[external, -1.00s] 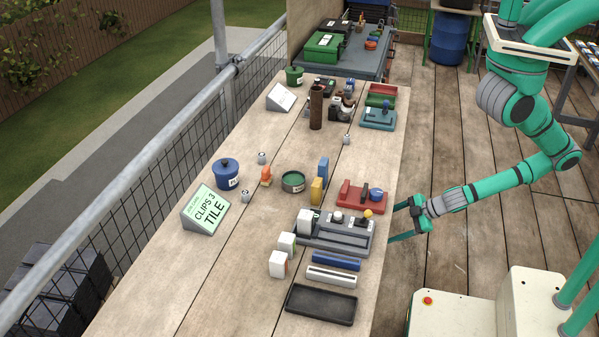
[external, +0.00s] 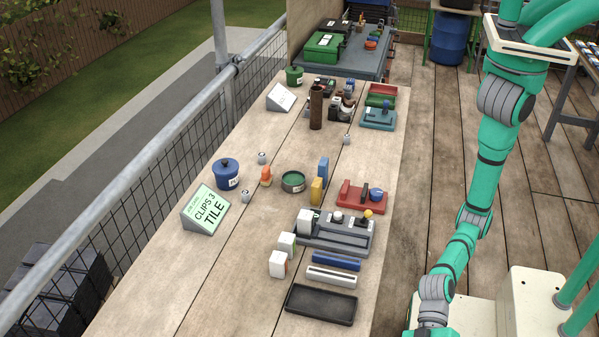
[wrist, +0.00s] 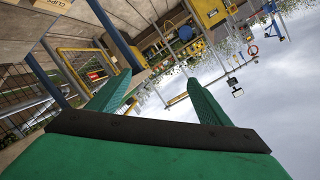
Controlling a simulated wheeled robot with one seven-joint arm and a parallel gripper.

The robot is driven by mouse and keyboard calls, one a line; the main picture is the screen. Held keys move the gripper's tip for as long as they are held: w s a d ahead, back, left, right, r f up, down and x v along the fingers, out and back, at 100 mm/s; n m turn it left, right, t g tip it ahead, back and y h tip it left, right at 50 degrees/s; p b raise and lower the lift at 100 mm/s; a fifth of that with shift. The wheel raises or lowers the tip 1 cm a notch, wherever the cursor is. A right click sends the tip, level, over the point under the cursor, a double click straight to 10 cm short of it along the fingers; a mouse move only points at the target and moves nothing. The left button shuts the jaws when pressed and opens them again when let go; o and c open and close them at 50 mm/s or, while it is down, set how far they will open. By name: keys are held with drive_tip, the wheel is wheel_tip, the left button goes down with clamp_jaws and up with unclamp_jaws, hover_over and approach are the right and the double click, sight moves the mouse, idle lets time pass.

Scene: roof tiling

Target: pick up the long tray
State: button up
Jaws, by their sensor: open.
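A long, shallow black tray (external: 320,304) lies flat and empty at the near end of the wooden bench in the external view. My gripper (wrist: 158,92) shows in the wrist view as two green fingers spread apart with nothing between them. In the external view my arm hangs down right of the bench, and the wrist is at the bottom edge. The fingers are out of that frame. The gripper is apart from the tray. The tray is not seen in the wrist view, which looks out tilted over the yard and sky.
A white slotted bar (external: 331,277) and a blue one (external: 336,261) lie just beyond the tray. Past them is a grey tool holder (external: 340,233). Small white boxes (external: 278,264) stand to the left. A green sign (external: 206,210) stands farther left. Bare bench lies left of the tray.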

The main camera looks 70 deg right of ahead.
drive_tip(key=s+a+r+n+g, duration=0.1)
drive_tip(key=s+a+r+n, duration=0.15)
drive_tip(key=r, duration=0.45)
drive_tip(key=s+a+r+n, duration=0.1)
drive_tip(key=a+r+n, duration=0.25)
drive_tip(key=r, duration=0.45)
drive_tip(key=w+d+f+m+t+h, duration=0.2)
drive_tip(key=w+d+f+t+h, duration=0.35)
drive_tip(key=w+d+f, duration=0.2)
drive_tip(key=w+d+m+t+h, duration=0.2)
drive_tip(key=w+d+m, duration=0.1)
drive_tip(key=d, duration=0.1)
drive_tip(key=w+d+m+t+h, duration=0.3)
drive_tip(key=d, duration=0.2)
drive_tip(key=w+d+f+m+t+h, duration=0.1)
drive_tip(key=w+d+m+t+h, duration=0.1)
drive_tip(key=d, duration=0.3)
drive_tip(key=shift+w+d+m+t+h, duration=0.2)
drive_tip(key=shift+w+m+t+h, duration=0.15)
drive_tip(key=shift+w+m+t, duration=0.4)
drive_tip(key=m+h, duration=0.1)
drive_tip(key=m, duration=0.1)
drive_tip(key=w+d+f+m+h, duration=0.1)
drive_tip(key=m, duration=0.1)
drive_tip(key=shift+d, duration=0.15)
approach(309, 303)
drive_tip(key=x, duration=0.4)
drive_tip(key=shift+w+f, duration=0.2)
drive_tip(key=shift+w, duration=0.1)
drive_tip(key=shift+c, duration=0.6)
